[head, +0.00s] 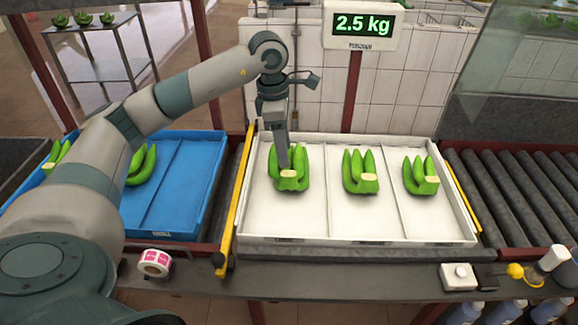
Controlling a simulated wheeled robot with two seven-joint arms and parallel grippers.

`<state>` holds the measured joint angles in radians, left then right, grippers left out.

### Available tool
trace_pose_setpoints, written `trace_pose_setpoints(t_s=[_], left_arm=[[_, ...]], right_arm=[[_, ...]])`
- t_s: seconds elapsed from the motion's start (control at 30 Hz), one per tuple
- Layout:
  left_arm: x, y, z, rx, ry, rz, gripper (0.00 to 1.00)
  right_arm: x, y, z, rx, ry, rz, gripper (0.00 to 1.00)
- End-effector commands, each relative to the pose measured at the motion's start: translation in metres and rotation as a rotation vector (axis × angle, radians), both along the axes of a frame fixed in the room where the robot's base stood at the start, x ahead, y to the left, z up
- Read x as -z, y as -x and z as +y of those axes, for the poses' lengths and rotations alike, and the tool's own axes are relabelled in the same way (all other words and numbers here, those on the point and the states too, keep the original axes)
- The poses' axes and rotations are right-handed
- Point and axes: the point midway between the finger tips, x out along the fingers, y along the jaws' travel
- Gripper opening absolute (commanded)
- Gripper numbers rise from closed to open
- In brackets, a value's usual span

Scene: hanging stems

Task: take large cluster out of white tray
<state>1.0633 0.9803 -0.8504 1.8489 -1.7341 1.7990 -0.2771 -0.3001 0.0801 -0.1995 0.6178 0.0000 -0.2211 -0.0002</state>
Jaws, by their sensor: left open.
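The white tray (275,222) sits in the middle with three green banana clusters in a row, one in each section. The left cluster (290,180) looks the largest. The middle cluster (360,180) and the right cluster (420,185) stand apart from it, and the right one looks smallest. My left gripper (284,160) points down over the left cluster, with its fingertips at the cluster's upper part. It is open; the fingers overlap the fruit in the picture, so I cannot tell whether they touch it. My right gripper is not in view.
A blue tray (183,200) with green clusters lies left, partly behind my left arm. A yellow bar (235,205) separates the trays. A scale display (362,25) reads 2.5 kg. A roller conveyor (515,190) is right. A label roll (154,263) sits on the front ledge.

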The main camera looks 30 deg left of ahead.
Motion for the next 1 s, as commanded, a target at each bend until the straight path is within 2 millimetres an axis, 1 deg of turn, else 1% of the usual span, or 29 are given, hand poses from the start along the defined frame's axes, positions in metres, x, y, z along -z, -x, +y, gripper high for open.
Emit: trace_pose_setpoints(t_s=[0.03, 0.2, 0.57, 0.73, 0.87, 0.97, 1.0], left_arm=[[0.005, 0.000, -0.001, 0.000, 0.001, 0.004, 0.45], [0.021, -0.001, -0.002, 0.001, 0.001, 0.002, 0.45], [0.023, -0.002, -0.003, 0.001, 0.001, -0.001, 0.45], [0.029, -0.003, -0.002, -0.001, 0.001, 0.002, 0.45], [0.040, -0.004, -0.002, -0.001, 0.001, 0.003, 0.45], [0.051, -0.006, -0.002, 0.000, 0.001, 0.004, 0.45], [0.058, -0.006, -0.003, 0.000, 0.000, 0.004, 0.45]], right_arm=[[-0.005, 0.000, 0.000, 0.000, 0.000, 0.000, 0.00], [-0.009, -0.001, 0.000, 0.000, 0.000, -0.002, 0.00], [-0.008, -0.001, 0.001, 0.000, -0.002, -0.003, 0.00], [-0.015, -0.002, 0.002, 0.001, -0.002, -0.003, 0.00], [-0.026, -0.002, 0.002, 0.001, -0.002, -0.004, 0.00], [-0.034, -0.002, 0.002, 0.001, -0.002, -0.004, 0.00], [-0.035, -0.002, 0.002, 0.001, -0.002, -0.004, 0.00]])
